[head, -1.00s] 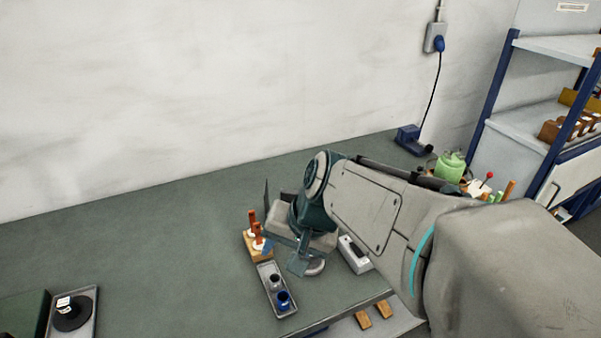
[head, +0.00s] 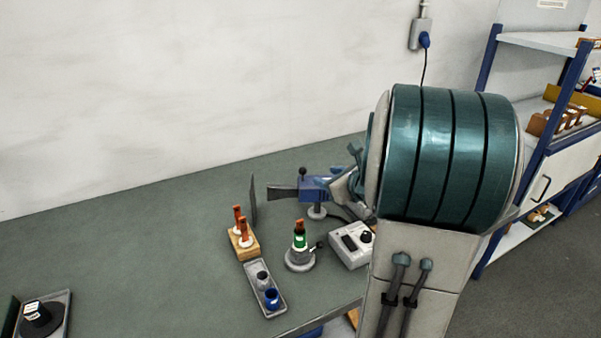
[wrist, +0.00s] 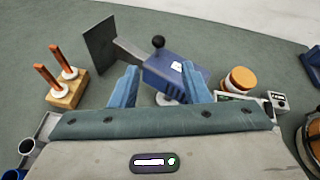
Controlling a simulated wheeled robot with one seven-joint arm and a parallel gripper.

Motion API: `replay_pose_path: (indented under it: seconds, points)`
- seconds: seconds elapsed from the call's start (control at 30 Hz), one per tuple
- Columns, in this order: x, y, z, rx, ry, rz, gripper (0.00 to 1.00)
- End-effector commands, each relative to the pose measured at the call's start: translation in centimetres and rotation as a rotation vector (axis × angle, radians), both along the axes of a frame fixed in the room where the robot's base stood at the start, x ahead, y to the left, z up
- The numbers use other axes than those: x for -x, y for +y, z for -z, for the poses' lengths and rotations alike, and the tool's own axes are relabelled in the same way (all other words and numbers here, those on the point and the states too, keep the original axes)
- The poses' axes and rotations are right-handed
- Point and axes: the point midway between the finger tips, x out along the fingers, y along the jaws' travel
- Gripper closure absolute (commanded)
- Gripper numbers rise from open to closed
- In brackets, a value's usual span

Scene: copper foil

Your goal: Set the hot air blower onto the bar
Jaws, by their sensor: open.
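A blue boxy body with a flared grey nozzle and a black ball knob, which looks like the hot air blower (head: 314,187), sits over a pale post and round foot on the bench. Its nozzle points left toward an upright dark plate (head: 254,201). The blower shows in the wrist view (wrist: 168,67), with the plate (wrist: 99,44) beyond its nozzle. My gripper (wrist: 160,78) is open, its two blue fingers pointing at the blower, the right one overlapping its body. No grip shows. In the head view my gripper is at the blower's right, partly hidden. I cannot single out the bar.
A wooden block (head: 244,246) with orange-handled pegs, a tray (head: 276,306) with cups, a green bottle (head: 299,241) on a grey base and a white control box (head: 351,247) stand nearby. An orange-topped round item (wrist: 240,80) is right of the blower. The bench's left is largely clear.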

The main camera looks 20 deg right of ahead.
Motion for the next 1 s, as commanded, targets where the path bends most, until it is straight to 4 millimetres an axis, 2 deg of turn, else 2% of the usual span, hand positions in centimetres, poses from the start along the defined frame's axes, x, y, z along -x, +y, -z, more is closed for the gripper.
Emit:
replay_pose_path:
  seconds: [0.6, 0.8, 1.0]
  points:
    - [-9.9, 1.7, 4.0, 0.002, 0.002, -0.008, 0.58]
    - [-11.5, 1.9, 4.7, 0.002, 0.002, -0.006, 0.58]
    - [-11.9, 1.9, 4.9, 0.004, 0.001, -0.006, 0.58]
